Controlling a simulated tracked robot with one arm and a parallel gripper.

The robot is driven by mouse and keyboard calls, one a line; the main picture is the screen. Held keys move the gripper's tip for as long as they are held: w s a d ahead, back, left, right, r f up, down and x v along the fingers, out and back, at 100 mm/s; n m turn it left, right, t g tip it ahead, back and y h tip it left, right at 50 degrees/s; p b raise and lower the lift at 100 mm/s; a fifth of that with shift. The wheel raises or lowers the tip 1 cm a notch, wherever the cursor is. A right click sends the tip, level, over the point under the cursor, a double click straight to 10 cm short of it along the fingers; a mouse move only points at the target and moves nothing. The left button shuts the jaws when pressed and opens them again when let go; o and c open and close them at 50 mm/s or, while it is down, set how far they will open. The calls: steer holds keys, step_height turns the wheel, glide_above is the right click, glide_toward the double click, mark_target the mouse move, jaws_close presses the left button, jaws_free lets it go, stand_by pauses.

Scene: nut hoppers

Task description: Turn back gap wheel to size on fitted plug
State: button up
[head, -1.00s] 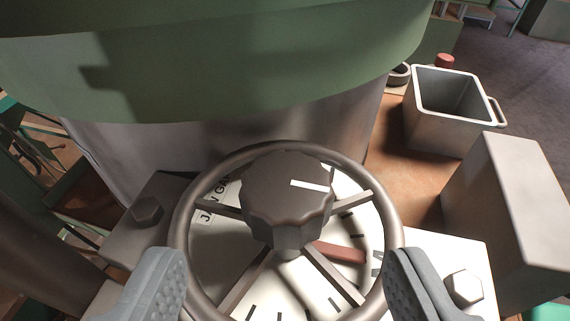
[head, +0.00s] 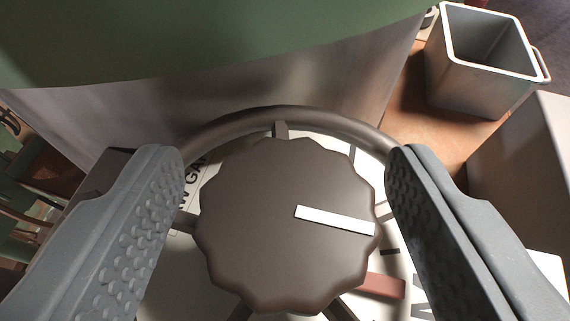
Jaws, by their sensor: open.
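The gap wheel has a dark scalloped knob (head: 270,250) at its centre with a white index bar (head: 335,220) pointing right and slightly down. Its dark rim (head: 290,115) and spokes sit over a white dial (head: 310,141), partly hidden by the knob. A red pointer (head: 385,286) shows on the dial at lower right. My gripper (head: 288,170) is open, with one grey ridged finger on each side of the knob and a gap on both sides. I do not see a plug.
A large green and grey hopper body (head: 230,90) stands close behind the wheel. A grey open bin (head: 475,75) with a side handle stands on the brown surface at upper right. A grey block (head: 525,160) is at right.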

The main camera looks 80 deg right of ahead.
steer(key=c, duration=1)
steer(key=shift+o, duration=0.2)
steer(key=shift+f+b, duration=0.1)
steer(key=shift+b, duration=0.4)
steer(key=n+t+b, duration=0.1)
steer(key=t+b, duration=0.1)
steer(key=b, duration=0.1)
steer(key=shift+s+d+f+n+y, duration=0.1)
steer(key=shift+s+f+n+y, duration=0.05)
steer(key=shift+n+y, duration=0.25)
steer(key=n+t+y+b, duration=0.2)
steer(key=n+t+b, duration=0.1)
steer(key=b, duration=0.1)
steer(key=n+t+y+b, duration=0.1)
steer(key=n+y, duration=0.1)
steer(key=n+t+y+b, duration=0.1)
steer(key=n+t, duration=0.1)
steer(key=shift+r+y, duration=0.2)
steer(key=shift+y, duration=0.2)
steer(key=shift+r+n+t, duration=0.1)
steer(key=shift+n+t, duration=0.2)
steer(key=shift+n, duration=0.1)
